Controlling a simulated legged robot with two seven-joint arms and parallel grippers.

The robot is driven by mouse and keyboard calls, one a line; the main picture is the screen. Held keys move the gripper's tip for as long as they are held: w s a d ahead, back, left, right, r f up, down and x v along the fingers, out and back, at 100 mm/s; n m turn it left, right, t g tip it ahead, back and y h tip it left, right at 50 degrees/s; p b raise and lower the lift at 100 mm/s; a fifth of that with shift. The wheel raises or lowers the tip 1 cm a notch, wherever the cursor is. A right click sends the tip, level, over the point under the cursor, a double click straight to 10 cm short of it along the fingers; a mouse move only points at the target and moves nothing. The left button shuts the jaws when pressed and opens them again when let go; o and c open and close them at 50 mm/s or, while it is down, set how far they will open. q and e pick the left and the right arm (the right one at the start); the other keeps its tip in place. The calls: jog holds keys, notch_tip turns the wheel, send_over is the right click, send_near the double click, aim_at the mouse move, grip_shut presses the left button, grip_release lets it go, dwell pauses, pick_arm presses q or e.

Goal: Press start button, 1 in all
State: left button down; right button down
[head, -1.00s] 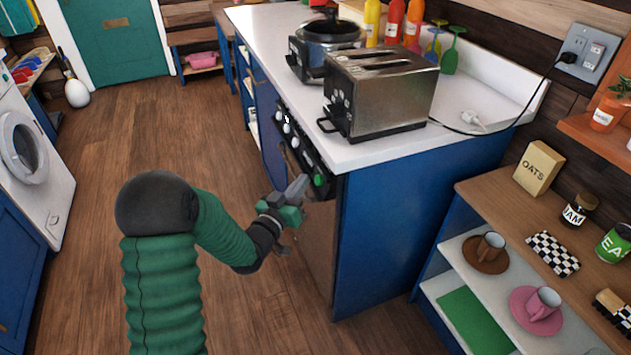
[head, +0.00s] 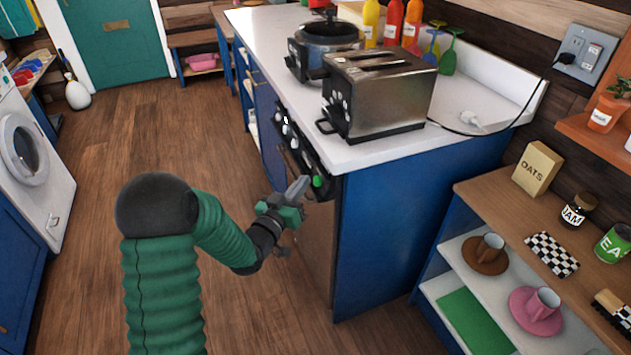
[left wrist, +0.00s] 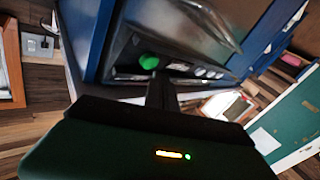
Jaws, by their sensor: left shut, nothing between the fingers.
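A round green button (head: 317,181) sits at the near end of the black oven control panel (head: 303,155), on the front of the blue counter. It also shows in the left wrist view (left wrist: 148,61), just beyond the fingers. No label on it can be read. My left gripper (head: 302,186) is shut and empty, with its fingertips close beside the green button. The left wrist view shows the closed fingers (left wrist: 160,88) pointing at the panel, slightly right of the button. I cannot tell whether they touch it. My right gripper is not in view.
White knobs (head: 286,130) line the panel beyond the button. A toaster (head: 385,95) and a dark pot cooker (head: 322,50) stand on the white countertop (head: 400,148) above. A shelf unit (head: 475,205) stands at the right. The wooden floor (head: 160,130) at the left is clear.

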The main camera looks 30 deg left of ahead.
pick_arm(q)
jog(key=shift+d, duration=0.1)
dwell(0.7)
jog(key=shift+w+d+f, duration=0.1)
jog(key=shift+w+d, duration=0.1)
jog(key=shift+w, duration=0.1)
jog(key=shift+w+d+f+b, duration=0.15)
jog(key=shift+w+d+b, duration=0.15)
dwell(0.8)
dwell(0.3)
jog(key=shift+s+a+r+p, duration=0.3)
jog(key=shift+s+a, duration=0.2)
jog(key=shift+s, duration=0.15)
jog(key=s+a, duration=0.1)
jog(key=s+a+r+p, duration=0.1)
jog(key=s+a, duration=0.1)
jog(key=shift+s+r+p, duration=0.3)
jog(key=shift+r+p, duration=0.05)
